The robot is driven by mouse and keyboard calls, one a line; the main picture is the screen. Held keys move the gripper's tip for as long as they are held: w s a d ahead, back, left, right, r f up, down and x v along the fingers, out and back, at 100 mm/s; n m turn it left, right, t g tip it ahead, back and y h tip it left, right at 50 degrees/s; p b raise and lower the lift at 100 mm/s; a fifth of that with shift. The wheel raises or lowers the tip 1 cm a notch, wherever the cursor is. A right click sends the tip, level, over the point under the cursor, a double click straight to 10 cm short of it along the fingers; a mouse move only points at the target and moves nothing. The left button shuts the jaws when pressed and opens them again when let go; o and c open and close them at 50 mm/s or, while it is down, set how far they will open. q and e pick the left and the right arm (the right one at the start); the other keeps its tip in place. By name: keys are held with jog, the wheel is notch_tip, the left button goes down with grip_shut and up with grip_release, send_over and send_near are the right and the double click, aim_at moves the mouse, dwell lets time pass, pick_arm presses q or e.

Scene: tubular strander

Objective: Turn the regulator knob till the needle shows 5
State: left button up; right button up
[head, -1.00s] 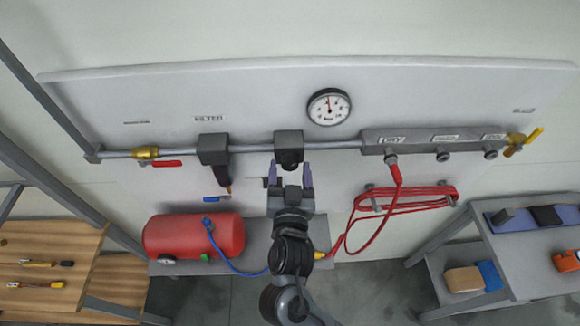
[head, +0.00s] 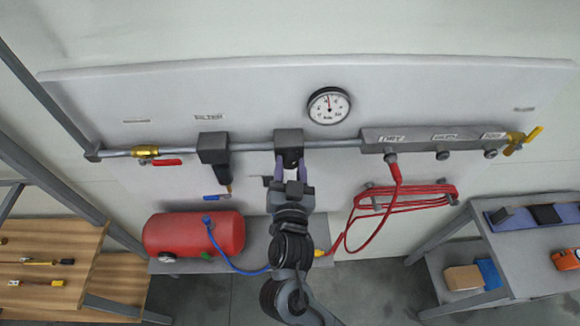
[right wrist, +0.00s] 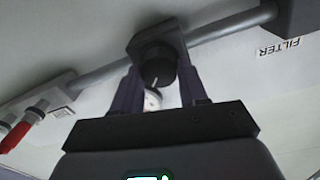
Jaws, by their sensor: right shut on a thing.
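The regulator (head: 289,137) is a dark grey block on the wall pipe. Its round black knob (right wrist: 155,64) with a white mark shows in the right wrist view, between the fingers. My right gripper (head: 290,160) is shut on the knob from below; it also shows in the right wrist view (right wrist: 161,80). In the head view the gripper hides much of the knob. The round white gauge (head: 329,106) is on the panel, up and right of the regulator. Its needle points nearly straight up; the numbers are too small to read. My left gripper is not in view.
A manifold (head: 430,142) with a red hose (head: 400,198) is right of the regulator. A filter (head: 214,150) hangs to its left, beside a yellow valve (head: 146,152). A red tank (head: 193,235) stands below left. Side tables flank the panel.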

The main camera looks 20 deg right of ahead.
jog(key=o, duration=1.1)
jog(key=shift+c, duration=0.2)
jog(key=shift+s, duration=0.1)
jog(key=shift+s+a, duration=0.15)
jog(key=shift+s, duration=0.05)
jog(key=p+v, duration=0.4)
jog(key=v, duration=0.6)
dwell(1.9)
